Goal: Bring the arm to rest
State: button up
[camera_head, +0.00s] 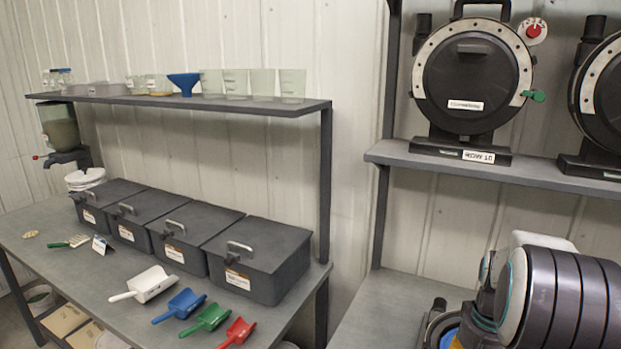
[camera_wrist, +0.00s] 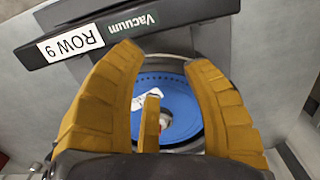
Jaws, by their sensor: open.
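My arm fills the lower right of the head view, over the right-hand bench (camera_head: 372,308), and hides most of the gripper there. In the wrist view my gripper (camera_wrist: 165,60) shows its yellow fingers spread apart with nothing held between them. Beyond the fingers is a blue disc (camera_wrist: 188,92) with a ring of small holes, set in a dark round housing. A white piece and a small reddish spot show near its middle, partly hidden by a finger. The housing's dark base carries a "ROW 9" label (camera_wrist: 70,43) and a "Vacuum" label (camera_wrist: 131,25).
A closed black seed meter (camera_head: 472,85) stands on the shelf (camera_head: 400,155) above my arm, with another at the right edge. The left bench (camera_head: 60,235) holds lidded dark bins (camera_head: 262,258) and coloured scoops (camera_head: 208,319). A shelf post (camera_head: 381,215) rises left of my arm.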

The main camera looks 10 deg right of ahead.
jog(key=s+a+r+n+t, duration=0.1)
jog(key=s+a+r+n, duration=0.1)
jog(key=a, duration=0.5)
jog(key=s+a+r+n+t, duration=0.2)
jog(key=s+a+r+n, duration=0.1)
jog(key=a, duration=0.5)
jog(key=s+a+r+n+t, duration=0.1)
jog(key=s+a+r+n, duration=0.1)
jog(key=a, duration=0.5)
jog(key=s+r, duration=0.1)
jog(key=s, duration=0.1)
jog(key=shift+s+a+n+t, duration=0.3)
jog(key=shift+s+a+n, duration=0.05)
jog(key=shift+s+n, duration=0.05)
